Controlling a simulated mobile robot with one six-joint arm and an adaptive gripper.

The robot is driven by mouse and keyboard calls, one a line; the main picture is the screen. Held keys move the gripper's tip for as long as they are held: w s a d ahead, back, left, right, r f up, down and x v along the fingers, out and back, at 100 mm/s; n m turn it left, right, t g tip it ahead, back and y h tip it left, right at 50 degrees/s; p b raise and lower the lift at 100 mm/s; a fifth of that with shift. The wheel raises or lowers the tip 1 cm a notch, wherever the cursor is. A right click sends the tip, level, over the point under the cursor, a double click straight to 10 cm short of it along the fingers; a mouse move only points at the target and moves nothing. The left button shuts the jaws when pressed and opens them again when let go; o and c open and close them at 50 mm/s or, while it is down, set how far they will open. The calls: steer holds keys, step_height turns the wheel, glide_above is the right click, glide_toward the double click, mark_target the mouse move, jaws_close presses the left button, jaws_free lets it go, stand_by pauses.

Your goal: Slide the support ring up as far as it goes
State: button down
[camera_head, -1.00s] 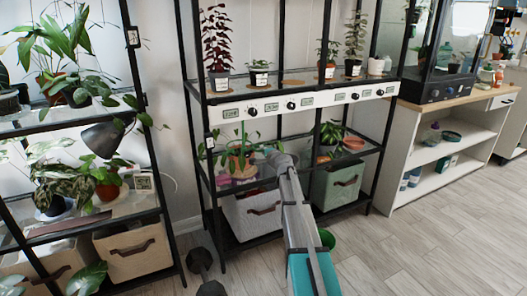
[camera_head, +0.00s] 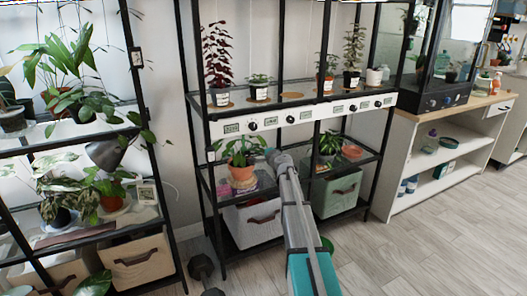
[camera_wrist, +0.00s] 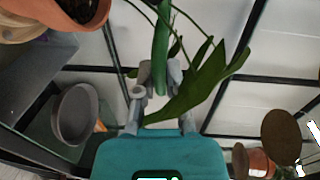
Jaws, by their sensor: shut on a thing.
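A leafy plant stands in a terracotta pot (camera_head: 241,173) on the middle shelf of the black rack. The pot also shows at the upper left of the wrist view (camera_wrist: 88,14). My gripper (camera_wrist: 158,78) is shut at the thick green upright (camera_wrist: 161,45) of this plant, with one finger on each side. What it grips, taken as the support ring, is largely hidden between the fingertips, and I cannot make out its outline. A long green leaf (camera_wrist: 205,85) hangs beside the fingers. In the head view my gripper reaches in from the right of the pot, its fingertips hidden among the leaves.
Another potted plant (camera_head: 329,143) stands right of my arm on the same shelf. A white control strip (camera_head: 270,122) runs just above the plant. Bins (camera_head: 252,222) fill the shelf below. Dark rack posts frame the opening. The floor (camera_head: 440,235) at right is clear.

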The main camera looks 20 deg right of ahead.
steer(key=shift+r+p, duration=2.3)
steer(key=shift+r, duration=0.35)
steer(key=c, duration=0.7)
jaws_free()
steer(key=shift+s, duration=0.1)
